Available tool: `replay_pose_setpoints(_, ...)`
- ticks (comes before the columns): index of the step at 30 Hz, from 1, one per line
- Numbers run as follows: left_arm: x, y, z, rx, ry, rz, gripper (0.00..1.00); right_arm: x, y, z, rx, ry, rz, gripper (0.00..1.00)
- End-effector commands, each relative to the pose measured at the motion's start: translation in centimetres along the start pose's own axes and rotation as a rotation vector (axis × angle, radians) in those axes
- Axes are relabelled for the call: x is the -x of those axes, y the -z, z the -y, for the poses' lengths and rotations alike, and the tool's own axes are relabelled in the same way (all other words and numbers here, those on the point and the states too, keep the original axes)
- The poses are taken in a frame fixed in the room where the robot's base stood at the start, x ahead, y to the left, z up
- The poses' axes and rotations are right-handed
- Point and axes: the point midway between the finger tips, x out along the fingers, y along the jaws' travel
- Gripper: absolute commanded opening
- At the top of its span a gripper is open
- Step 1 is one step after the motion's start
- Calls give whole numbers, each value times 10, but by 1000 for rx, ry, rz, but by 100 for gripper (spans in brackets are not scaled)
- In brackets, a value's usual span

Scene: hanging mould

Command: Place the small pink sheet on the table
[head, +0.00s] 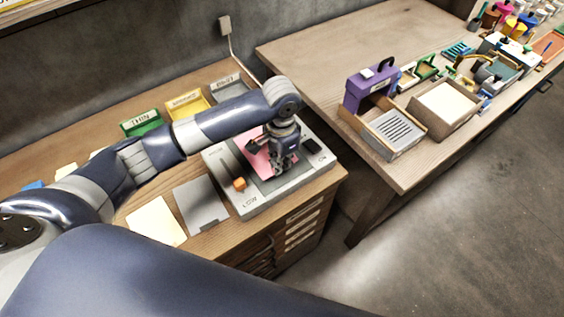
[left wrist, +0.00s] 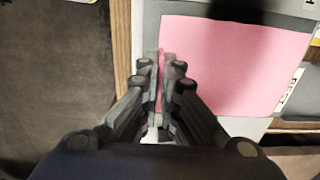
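A pink sheet (head: 254,150) lies on the grey device with a pale rim (head: 243,205) on the left table (head: 160,205). In the left wrist view the sheet (left wrist: 238,65) is flat, to the right of my fingers. My left gripper (head: 283,168) points down over the device at the sheet's side and hides part of it. In the left wrist view its fingers (left wrist: 162,75) are close together. A narrow pink strip shows between them; I cannot tell if it is held or lies behind. My right gripper is not in view.
Green (head: 141,123) and yellow (head: 187,104) labelled trays stand behind. The right table (head: 320,70) has bare wood at its left.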

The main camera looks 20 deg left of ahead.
Motion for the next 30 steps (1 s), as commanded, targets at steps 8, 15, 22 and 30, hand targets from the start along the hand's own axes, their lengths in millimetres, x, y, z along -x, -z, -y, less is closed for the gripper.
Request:
replay_pose_setpoints(8, -1, 13, 12, 0, 0, 0, 0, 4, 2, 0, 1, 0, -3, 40)
replay_pose_setpoints(15, -33, 12, 11, -2, 0, 2, 0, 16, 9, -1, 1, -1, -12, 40)
replay_pose_setpoints(22, -37, 12, 12, -2, 0, 0, 0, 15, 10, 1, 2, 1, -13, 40)
replay_pose_setpoints(30, -40, 12, 11, -1, 0, 1, 25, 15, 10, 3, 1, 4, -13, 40)
